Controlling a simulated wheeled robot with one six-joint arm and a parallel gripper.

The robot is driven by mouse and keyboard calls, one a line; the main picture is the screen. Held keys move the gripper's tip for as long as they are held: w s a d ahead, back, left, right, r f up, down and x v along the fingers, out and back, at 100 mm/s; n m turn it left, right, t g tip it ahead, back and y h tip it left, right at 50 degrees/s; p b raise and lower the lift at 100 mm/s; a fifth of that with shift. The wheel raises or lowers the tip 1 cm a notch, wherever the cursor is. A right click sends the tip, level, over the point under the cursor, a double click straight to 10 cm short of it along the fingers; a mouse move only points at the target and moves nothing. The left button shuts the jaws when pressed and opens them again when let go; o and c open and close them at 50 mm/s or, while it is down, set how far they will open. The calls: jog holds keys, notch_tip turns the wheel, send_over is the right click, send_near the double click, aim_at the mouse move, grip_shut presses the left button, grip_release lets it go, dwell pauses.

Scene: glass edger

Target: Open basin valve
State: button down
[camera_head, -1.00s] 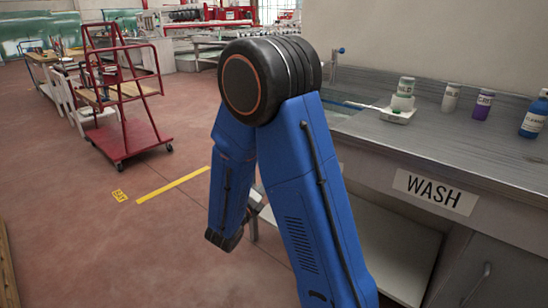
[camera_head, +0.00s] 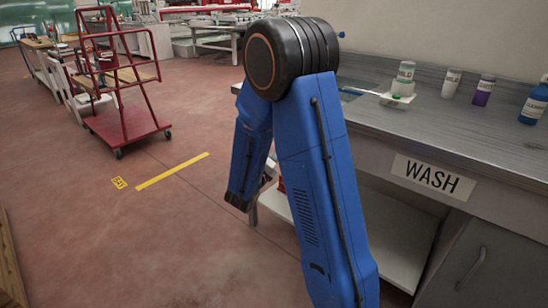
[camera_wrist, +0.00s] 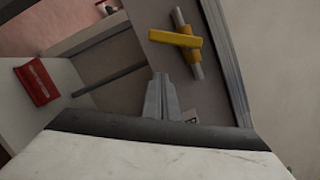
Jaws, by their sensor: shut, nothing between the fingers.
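The yellow lever handle (camera_wrist: 174,38) of a valve crosses a short grey pipe (camera_wrist: 196,70) in the wrist view, against a grey-brown panel. My gripper (camera_wrist: 162,78) points toward that panel, with its two grey fingers together and nothing between them. The fingertips appear below and slightly left of the handle, with a visible gap in the picture. In the head view my blue arm hides the gripper, and I do not see the valve there. The basin is mostly hidden behind my elbow.
The wash counter (camera_head: 400,115), with a WASH sign (camera_head: 433,178), carries several bottles. A shelf (camera_head: 385,240) lies underneath. A red box (camera_wrist: 37,82) sits left in the wrist view. A red cart (camera_head: 125,125) stands on open floor at left.

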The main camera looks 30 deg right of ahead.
jog(key=shift+w+a+r, duration=0.15)
jog(key=shift+w+r, duration=0.4)
jog(key=shift+w, duration=0.35)
jog(key=shift+w+a+r, duration=0.15)
jog(key=shift+w+r, duration=0.4)
jog(key=shift+w, duration=0.35)
